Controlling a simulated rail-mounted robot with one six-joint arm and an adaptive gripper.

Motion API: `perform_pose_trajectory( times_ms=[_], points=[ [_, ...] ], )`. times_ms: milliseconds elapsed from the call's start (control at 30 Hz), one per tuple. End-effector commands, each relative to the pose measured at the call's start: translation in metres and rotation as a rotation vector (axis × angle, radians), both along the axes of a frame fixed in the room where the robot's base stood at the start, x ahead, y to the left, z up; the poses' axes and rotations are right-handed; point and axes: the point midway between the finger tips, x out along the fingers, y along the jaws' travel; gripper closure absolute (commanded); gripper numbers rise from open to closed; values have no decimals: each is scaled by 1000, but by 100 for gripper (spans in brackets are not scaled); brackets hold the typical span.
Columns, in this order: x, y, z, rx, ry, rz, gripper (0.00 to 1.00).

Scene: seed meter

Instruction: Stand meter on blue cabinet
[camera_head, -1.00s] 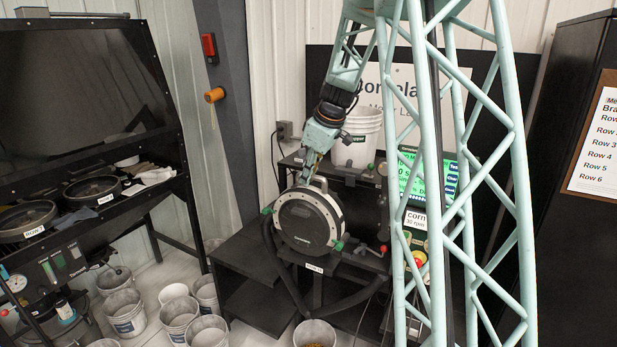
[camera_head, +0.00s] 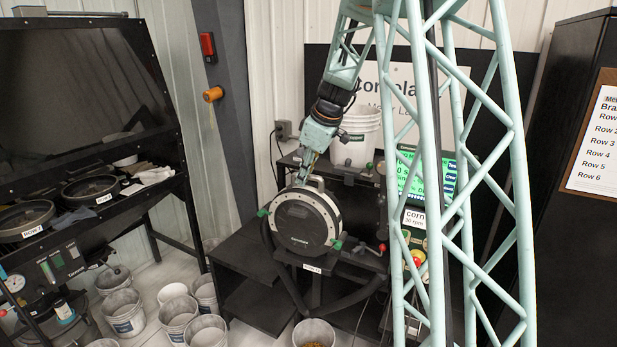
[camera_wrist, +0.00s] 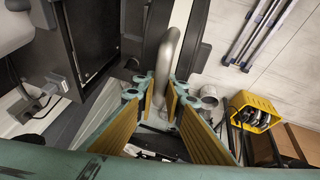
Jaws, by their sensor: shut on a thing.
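The seed meter (camera_head: 302,222) is a round black disc housing with a pale rim. My gripper (camera_head: 310,178) is at the top of the meter. In the wrist view, my gripper (camera_wrist: 163,100) has its yellow-padded fingers on either side of a curved grey handle (camera_wrist: 168,50) and is shut on it. The exact finger contact is partly hidden. I cannot make out a blue cabinet in either view.
A stack of white buckets (camera_head: 360,135) stands behind the meter, and a green screen (camera_head: 412,178) is to its right. Several buckets (camera_head: 124,312) stand on the floor at left. A black rack (camera_head: 150,190) is at far left. A yellow bin (camera_wrist: 252,110) shows in the wrist view.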

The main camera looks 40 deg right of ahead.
Motion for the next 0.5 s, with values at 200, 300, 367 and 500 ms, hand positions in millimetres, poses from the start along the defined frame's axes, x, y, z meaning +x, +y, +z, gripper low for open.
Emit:
perform_pose_trajectory(
  times_ms=[200, 300, 367, 500],
  points=[
    [-2, 17, 6, -2, -2, 89, 100],
    [-3, 26, 7, -3, -2, 136, 100],
    [-4, 31, 8, -3, -2, 163, 100],
    [-6, 41, 9, -2, -4, 217, 100]
  ],
)
